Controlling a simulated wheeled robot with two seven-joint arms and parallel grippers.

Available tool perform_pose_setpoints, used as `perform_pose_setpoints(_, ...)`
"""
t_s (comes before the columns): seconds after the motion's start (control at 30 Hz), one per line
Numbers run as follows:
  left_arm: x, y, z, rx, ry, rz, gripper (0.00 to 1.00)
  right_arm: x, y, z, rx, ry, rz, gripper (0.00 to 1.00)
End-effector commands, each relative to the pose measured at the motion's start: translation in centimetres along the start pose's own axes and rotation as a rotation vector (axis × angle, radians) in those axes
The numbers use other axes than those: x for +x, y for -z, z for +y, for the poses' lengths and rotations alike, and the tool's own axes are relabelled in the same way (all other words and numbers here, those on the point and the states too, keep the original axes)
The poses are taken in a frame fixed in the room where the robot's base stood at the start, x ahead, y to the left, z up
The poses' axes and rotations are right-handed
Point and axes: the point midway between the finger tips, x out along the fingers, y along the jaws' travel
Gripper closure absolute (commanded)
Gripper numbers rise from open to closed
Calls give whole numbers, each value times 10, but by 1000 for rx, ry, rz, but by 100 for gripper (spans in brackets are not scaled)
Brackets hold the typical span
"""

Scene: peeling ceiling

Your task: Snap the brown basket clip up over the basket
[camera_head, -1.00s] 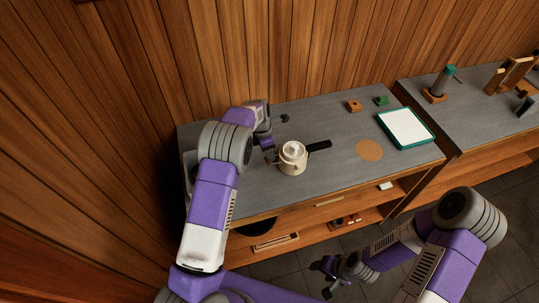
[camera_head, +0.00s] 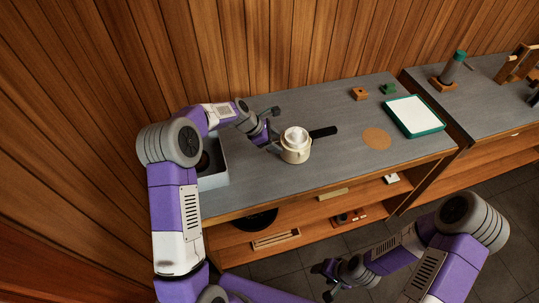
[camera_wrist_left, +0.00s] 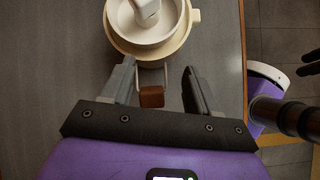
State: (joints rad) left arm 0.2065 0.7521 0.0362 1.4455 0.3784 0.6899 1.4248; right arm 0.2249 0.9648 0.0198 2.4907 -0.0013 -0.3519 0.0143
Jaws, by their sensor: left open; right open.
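The basket (camera_head: 296,153) is a round cream vessel with a white piece on top and a black handle pointing right, standing on the grey counter. In the left wrist view the basket (camera_wrist_left: 150,50) is at the top. The brown clip (camera_wrist_left: 151,97) is a small block on a thin wire loop at the basket's near side. My left gripper (camera_head: 275,133) is beside the basket's left side. In the left wrist view my left gripper (camera_wrist_left: 162,85) is open, with the brown block between its fingers, nearer the left one; contact is unclear. My right gripper (camera_head: 328,280) is open and empty, low in front of the counter.
A grey tray (camera_head: 214,179) stands at the counter's left end, partly behind my left arm. A round cork mat (camera_head: 376,138) and a green-rimmed white tray (camera_head: 414,115) are to the right. The counter before the basket is clear.

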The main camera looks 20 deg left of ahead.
Motion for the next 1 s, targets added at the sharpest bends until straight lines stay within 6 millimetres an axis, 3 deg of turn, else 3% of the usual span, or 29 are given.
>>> perform_pose_setpoints(0.03,6,11,0,8,-23,-48,40,22,1,8,0,0,0,40)
perform_pose_setpoints(0.2,0,24,-1,10,-73,-200,40,58,3,22,0,0,0,40)
perform_pose_setpoints(0.5,-26,60,-7,-149,-81,-429,40,103,5,39,0,0,0,40)
perform_pose_setpoints(0.77,-43,71,-9,-212,-79,-526,40,117,5,44,0,0,0,40)
perform_pose_setpoints(1.0,-21,57,-6,-215,-76,-534,40,124,6,46,0,0,1,40)
